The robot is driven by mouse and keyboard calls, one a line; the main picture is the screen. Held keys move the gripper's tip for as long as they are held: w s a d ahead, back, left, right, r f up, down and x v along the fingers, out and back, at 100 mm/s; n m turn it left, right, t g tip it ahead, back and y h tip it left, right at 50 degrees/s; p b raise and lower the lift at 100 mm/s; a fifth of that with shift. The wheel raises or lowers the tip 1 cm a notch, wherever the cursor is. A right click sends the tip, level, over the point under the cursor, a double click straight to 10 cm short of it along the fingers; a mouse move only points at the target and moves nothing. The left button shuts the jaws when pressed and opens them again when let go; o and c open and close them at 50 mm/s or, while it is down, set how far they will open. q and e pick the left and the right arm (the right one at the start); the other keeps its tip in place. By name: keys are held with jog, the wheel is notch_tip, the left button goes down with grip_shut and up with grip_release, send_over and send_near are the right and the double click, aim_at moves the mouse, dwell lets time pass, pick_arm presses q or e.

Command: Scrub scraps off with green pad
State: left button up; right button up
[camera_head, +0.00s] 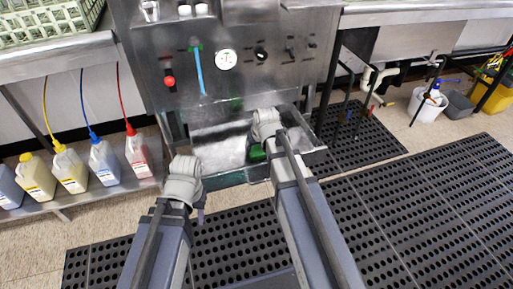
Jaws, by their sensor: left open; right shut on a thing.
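My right gripper (262,140) reaches over the metal scrap tray (222,146) at the front of the steel machine. It is shut on the green pad (257,153), which shows just below it at the tray's front part. My wrist hides part of the pad, and I cannot tell whether the pad touches the tray. My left gripper (187,165) is open and empty-looking to the left of the tray, near its front left corner; its fingertips are hard to make out. Scraps are too small to tell in this view.
The steel machine (235,90) with a red button (169,81) and a gauge (226,59) stands behind the tray. Several chemical jugs (103,163) stand on a low shelf at left. A white bucket (428,107) is far right. Black perforated mats (420,200) cover open floor.

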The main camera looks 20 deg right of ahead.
jog(key=shift+r+p, duration=2.65)
jog(key=shift+r, duration=0.2)
notch_tip(320, 180, up, 3)
jog(key=p, duration=0.3)
jog(key=shift+r, duration=0.1)
